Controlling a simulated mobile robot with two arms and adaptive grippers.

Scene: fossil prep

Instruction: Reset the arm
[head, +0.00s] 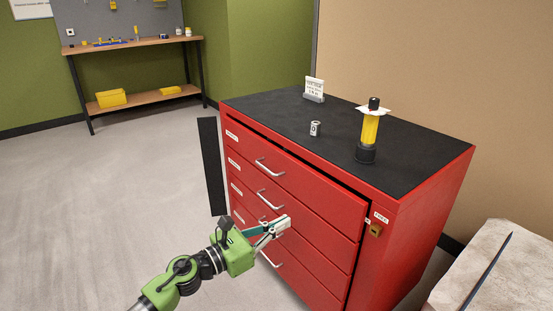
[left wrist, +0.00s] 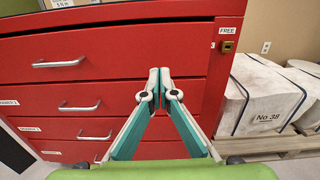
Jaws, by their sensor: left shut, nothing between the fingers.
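My left arm comes in from the lower left of the head view. Its gripper (head: 283,224) is in front of the red drawer cabinet (head: 425,225), near the lower drawers. In the left wrist view the gripper's fingertips (left wrist: 160,72) are together and hold nothing, with the red drawer fronts behind them. In the head view the top drawer (head: 300,186) stands slightly out from the cabinet frame. The drawer handles (left wrist: 80,107) are to the left of the fingers in the left wrist view, and the fingers are not on them. My right gripper is in neither view.
On the black cabinet top are a yellow and black tool (head: 370,130), a small cylinder (head: 315,128) and a sign (head: 314,88). A lock with a FREE label (left wrist: 227,46) is at the cabinet's right edge. Wrapped blocks (left wrist: 265,97) sit on a pallet at right. Open floor (head: 100,200) lies left.

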